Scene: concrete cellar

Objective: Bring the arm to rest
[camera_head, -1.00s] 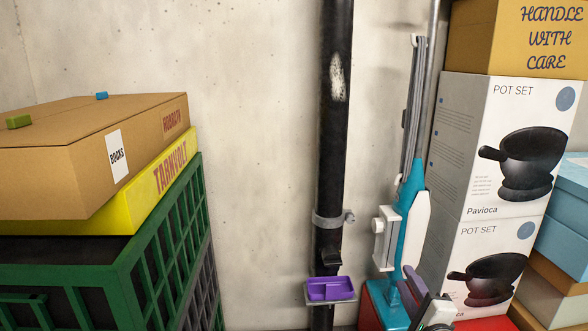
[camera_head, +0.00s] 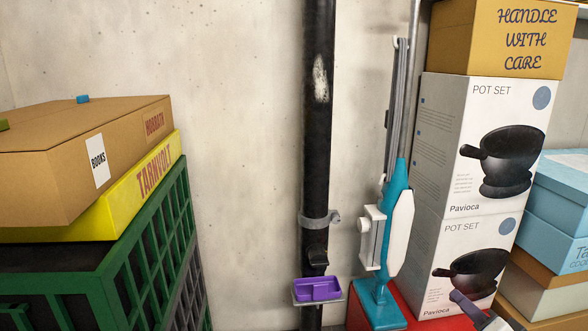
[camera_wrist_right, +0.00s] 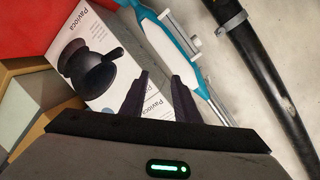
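My right gripper (camera_head: 468,306) shows only in part at the bottom right of the head view, in front of the lower pot set box. In the right wrist view its two dark fingers (camera_wrist_right: 160,84) stand apart with nothing between them. Beyond them are the pot set box (camera_wrist_right: 88,65) and the blue and white upright appliance (camera_wrist_right: 175,55), neither visibly held. My left gripper and arm are in neither view.
A green crate (camera_head: 150,232) bears a yellow box (camera_head: 130,193) and a cardboard box (camera_head: 50,180) at the left. A black pipe (camera_head: 318,130) has a purple tray (camera_head: 318,289) by it. Stacked boxes (camera_head: 440,150) fill the right. Bare wall lies between crate and pipe.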

